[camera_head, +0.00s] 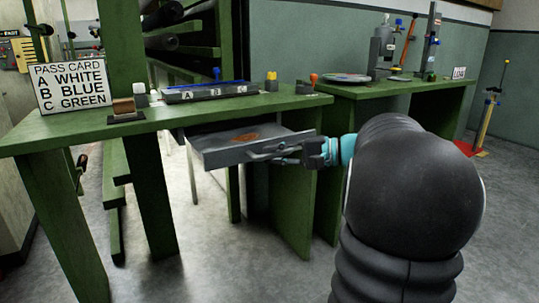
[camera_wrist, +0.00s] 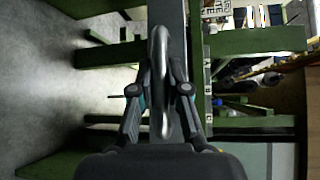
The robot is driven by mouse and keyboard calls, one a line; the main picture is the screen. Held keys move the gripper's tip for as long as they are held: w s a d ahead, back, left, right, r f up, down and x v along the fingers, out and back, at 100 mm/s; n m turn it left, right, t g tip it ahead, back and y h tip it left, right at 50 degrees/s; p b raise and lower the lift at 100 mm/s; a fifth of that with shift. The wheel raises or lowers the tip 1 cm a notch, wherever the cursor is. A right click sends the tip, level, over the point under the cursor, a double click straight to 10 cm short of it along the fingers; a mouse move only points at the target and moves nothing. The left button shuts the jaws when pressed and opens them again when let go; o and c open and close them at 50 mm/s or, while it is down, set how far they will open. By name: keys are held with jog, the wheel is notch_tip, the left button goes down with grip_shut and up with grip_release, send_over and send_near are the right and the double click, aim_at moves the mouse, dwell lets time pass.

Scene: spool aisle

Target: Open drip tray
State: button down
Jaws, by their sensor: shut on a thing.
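The drip tray (camera_head: 222,158) is a shallow grey metal drawer under the left green bench. It stands partly pulled out, its inside showing with a rusty brown patch (camera_head: 247,137) on the floor. My gripper (camera_head: 285,152) is at the tray's front, at the right end of its visible face, with the arm reaching in from the right. In the wrist view the tray's grey bar handle (camera_wrist: 160,45) runs upright between the two fingers of my gripper (camera_wrist: 161,75), which are shut on it. The back of the tray is hidden under the bench top.
The green bench (camera_head: 60,135) carries a pass card sign (camera_head: 70,87), a rack marked A B C (camera_head: 212,92) and small bottles. A second green bench (camera_head: 400,90) with tools stands behind my arm. Bench legs flank the tray; the floor in front is clear.

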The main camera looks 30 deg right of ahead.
jog(key=shift+s, duration=0.9)
jog(key=c, duration=1.1)
grip_release()
jog(key=shift+c, duration=0.2)
jog(key=shift+d, duration=0.1)
jog(key=v, duration=1.2)
jog(key=shift+f, duration=0.1)
